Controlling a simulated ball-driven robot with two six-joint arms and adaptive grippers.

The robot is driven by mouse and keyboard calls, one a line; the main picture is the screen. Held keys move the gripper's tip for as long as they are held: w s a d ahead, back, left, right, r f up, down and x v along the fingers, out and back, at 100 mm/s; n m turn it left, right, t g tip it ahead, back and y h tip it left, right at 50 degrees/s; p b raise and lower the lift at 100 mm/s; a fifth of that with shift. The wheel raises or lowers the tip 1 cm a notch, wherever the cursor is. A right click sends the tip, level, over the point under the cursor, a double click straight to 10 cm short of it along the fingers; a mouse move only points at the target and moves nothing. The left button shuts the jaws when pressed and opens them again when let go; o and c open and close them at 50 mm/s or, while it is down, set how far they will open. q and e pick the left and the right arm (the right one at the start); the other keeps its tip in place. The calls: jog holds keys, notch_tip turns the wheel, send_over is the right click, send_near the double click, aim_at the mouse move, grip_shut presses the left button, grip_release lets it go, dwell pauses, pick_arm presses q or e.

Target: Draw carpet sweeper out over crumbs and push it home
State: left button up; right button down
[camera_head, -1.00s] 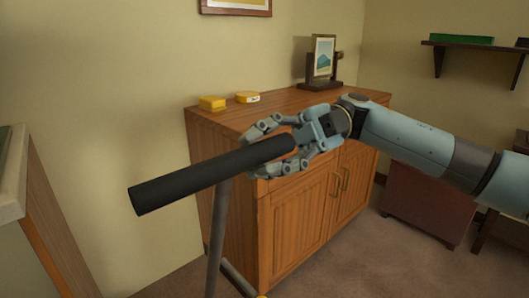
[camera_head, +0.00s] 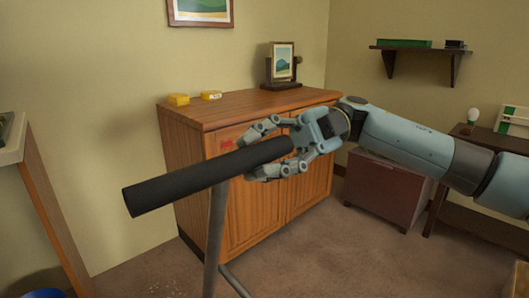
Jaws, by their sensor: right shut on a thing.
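The carpet sweeper's thick black handle grip (camera_head: 190,187) slants across the middle of the head view. My right gripper (camera_head: 262,152) is shut around its right end. A grey pole (camera_head: 215,235) runs down from below the grip, and a thin grey bar branches off low to the right. The sweeper's head is not in view. Faint pale specks, perhaps the crumbs (camera_head: 178,281), lie on the brown carpet at the bottom, left of the pole. My left gripper is not in view.
A pale-topped unit (camera_head: 12,138) is at the left edge. A brown chest (camera_head: 388,190) stands right. Carpet (camera_head: 350,260) is open at lower right.

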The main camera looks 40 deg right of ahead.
jog(key=c, duration=1.1)
grip_release()
jog(key=shift+o, duration=0.2)
jog(key=w+d, duration=0.1)
jog(key=d, duration=1.1)
jog(key=shift+f, duration=0.1)
